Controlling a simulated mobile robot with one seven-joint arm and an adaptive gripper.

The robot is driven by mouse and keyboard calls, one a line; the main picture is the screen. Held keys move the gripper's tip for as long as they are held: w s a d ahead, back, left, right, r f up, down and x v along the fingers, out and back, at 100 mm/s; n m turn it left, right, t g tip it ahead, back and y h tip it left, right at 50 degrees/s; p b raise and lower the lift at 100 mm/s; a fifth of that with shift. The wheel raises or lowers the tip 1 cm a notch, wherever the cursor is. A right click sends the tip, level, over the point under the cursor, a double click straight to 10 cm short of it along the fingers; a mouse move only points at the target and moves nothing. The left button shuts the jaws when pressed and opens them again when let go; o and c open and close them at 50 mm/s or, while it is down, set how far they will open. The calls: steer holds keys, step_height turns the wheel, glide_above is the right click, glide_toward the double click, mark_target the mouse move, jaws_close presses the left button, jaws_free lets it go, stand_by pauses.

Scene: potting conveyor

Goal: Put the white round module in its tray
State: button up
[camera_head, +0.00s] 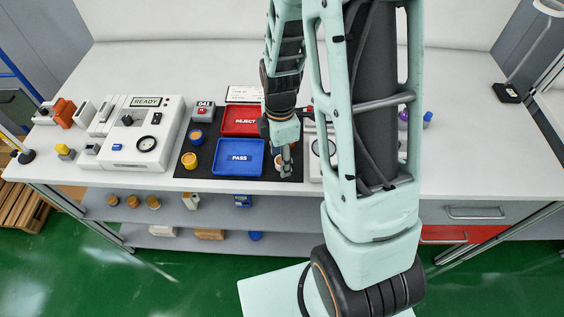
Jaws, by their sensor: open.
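A small round module (279,160), whitish with an orange-brown edge, sits on the dark mat just right of the blue PASS tray (217,171). My gripper (286,169) points down right at this module and hides part of it. The fingers are open; I cannot tell whether they touch it or stand around it. The blue PASS tray looks empty, and the red REJECT tray (239,133) behind it looks empty too.
A white tester reading READY (147,143) stands further left. My arm hides much of the bench right of the mat. A lamp base (507,93) stands at far right.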

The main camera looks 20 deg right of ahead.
steer(key=shift+c, duration=0.7)
jaws_close()
